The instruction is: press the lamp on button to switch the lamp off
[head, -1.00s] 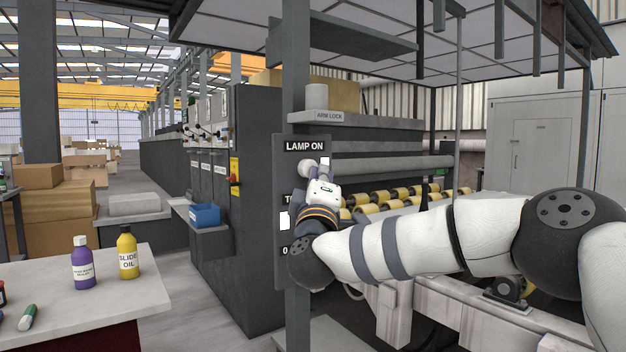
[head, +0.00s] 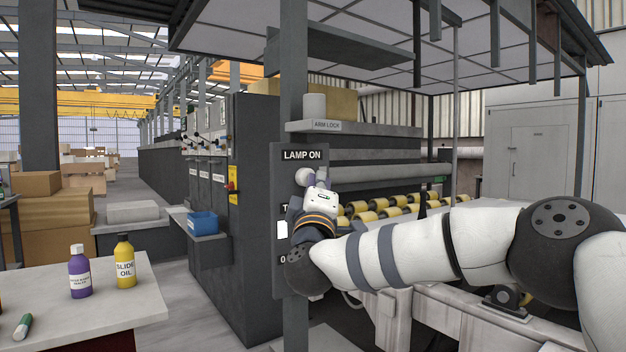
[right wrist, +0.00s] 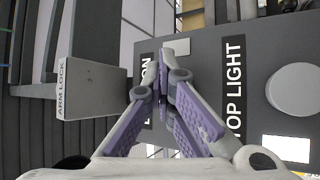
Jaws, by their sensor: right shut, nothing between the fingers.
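The dark control panel (head: 281,190) carries a LAMP ON label (head: 303,155), with a pale round button (head: 303,176) below it. My right gripper (head: 312,184) is at this button, overlapping it in the head view. In the right wrist view the gripper (right wrist: 165,78) is shut and empty, its fingertips over the panel beside the partly hidden LAMP ON label (right wrist: 147,95). The fingers hide the lamp button there, so contact cannot be told. A dull grey patch (right wrist: 177,46) shows by the fingertips. My left gripper is not in view.
The TOP LIGHT label (right wrist: 233,90) has its own round button (right wrist: 293,88) and bright white indicator (right wrist: 287,148) close by. The ARM LOCK block (head: 327,126) juts out above the panel. A table (head: 110,312) with bottles stands at lower left.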

